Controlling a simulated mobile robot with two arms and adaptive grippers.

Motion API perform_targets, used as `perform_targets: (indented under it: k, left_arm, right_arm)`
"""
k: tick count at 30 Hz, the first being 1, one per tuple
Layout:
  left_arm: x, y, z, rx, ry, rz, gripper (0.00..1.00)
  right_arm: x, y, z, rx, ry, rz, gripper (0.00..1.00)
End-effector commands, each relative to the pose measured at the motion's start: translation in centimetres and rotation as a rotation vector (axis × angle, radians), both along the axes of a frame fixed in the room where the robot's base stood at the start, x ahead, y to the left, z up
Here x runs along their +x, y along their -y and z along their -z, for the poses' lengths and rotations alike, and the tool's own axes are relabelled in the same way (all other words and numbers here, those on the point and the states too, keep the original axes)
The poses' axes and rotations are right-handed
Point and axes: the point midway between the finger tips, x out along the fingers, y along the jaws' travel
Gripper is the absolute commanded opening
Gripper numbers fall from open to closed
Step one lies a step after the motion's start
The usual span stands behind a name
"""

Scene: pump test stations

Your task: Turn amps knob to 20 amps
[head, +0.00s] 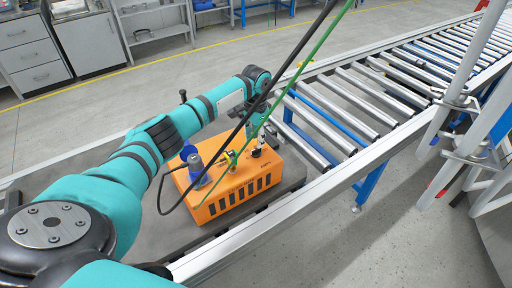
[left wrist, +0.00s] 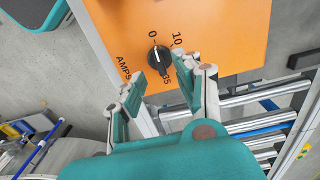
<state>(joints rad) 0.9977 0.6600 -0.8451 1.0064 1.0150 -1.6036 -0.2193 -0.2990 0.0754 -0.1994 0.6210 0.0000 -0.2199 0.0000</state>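The amps knob (left wrist: 158,60) is black and sits on the orange face of the pump test box, seen upside from close in the left wrist view. Printed marks "0", "10", "35" and "AMPS" surround it, and its pointer appears to face the 0 mark. My left gripper (left wrist: 162,71) is open, with one fingertip on each side of the knob's lower part; I cannot tell whether they touch it. My right gripper is not in view.
The box stands on a grey surface (head: 295,172) beside a roller conveyor (head: 350,100). A blue-topped fitting (head: 195,165) and small fittings rise from the box. A black cable and a green line (head: 300,75) cross in front of my left arm. Metal posts stand at right.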

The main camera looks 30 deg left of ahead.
Motion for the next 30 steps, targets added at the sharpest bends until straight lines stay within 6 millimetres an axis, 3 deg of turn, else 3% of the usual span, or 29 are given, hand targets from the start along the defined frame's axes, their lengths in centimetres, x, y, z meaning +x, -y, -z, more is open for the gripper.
perform_targets:
  k: [3, 9, 20, 28, 30]
  left_arm:
    - [0.0, 0.1, 2.2, 0.0, -0.002, 0.001, 0.34]
    - [0.0, 0.1, 4.5, -0.001, -0.001, 0.0, 0.34]
    - [0.0, 0.1, 5.0, 0.0, 0.001, 0.002, 0.34]
    - [0.0, 0.1, 4.9, 0.0, 0.001, 0.001, 0.0]
    - [0.0, 0.1, 4.9, 0.0, 0.001, 0.001, 0.0]
  right_arm:
    - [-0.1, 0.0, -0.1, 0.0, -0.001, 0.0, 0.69]
    - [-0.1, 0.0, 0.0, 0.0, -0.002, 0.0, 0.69]
    - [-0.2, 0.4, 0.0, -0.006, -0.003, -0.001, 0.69]
    - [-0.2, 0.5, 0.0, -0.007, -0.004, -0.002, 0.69]
    - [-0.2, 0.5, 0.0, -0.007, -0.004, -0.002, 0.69]
